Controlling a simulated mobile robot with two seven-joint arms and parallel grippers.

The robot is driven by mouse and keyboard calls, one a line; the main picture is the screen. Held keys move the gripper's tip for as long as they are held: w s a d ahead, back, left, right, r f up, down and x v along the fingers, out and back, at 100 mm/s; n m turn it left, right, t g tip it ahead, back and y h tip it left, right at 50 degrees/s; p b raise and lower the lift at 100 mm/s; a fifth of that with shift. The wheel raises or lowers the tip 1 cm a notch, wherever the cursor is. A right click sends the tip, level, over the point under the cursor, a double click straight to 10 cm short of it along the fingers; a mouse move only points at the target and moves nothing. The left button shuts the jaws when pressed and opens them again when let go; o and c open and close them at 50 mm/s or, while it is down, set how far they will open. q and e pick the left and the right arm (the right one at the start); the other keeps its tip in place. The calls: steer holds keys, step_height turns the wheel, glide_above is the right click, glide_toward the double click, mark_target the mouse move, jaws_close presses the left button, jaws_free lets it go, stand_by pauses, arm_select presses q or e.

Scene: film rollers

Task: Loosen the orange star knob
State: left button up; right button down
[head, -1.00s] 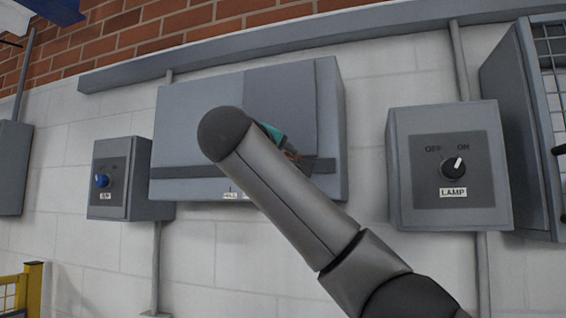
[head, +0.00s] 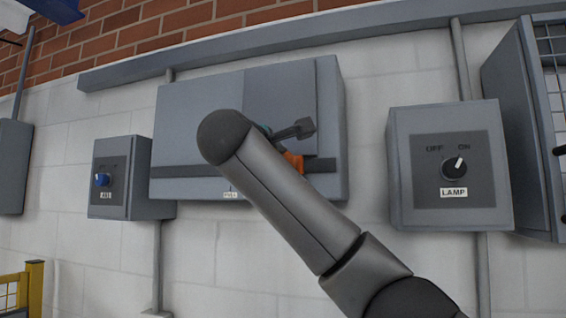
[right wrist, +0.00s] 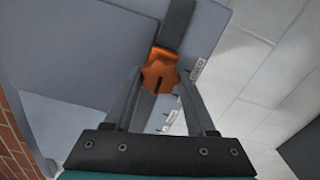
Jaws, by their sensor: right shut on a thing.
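The orange star knob (right wrist: 160,71) sits on a dark strap across a grey wall box, between the fingers of my right gripper (right wrist: 160,82) in the right wrist view. The gripper is shut on the knob. In the head view, part of the orange knob (head: 293,161) shows beside my right forearm, which hides most of the gripper. One dark finger part sticks out to the right above the knob. My left gripper is not in view.
The grey box (head: 200,110) has a raised panel and small labels (head: 231,195) along its lower edge. A box with a blue dial (head: 101,180) hangs at left, a LAMP switch box (head: 452,205) at right. A caged cabinet (head: 520,120) stands far right.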

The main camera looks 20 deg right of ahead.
steer(key=shift+n, duration=0.3)
steer(key=shift+c, duration=1.1)
jaws_free()
steer(key=shift+a, duration=0.1)
steer(key=b+v, duration=0.8)
steer(key=v, duration=0.7)
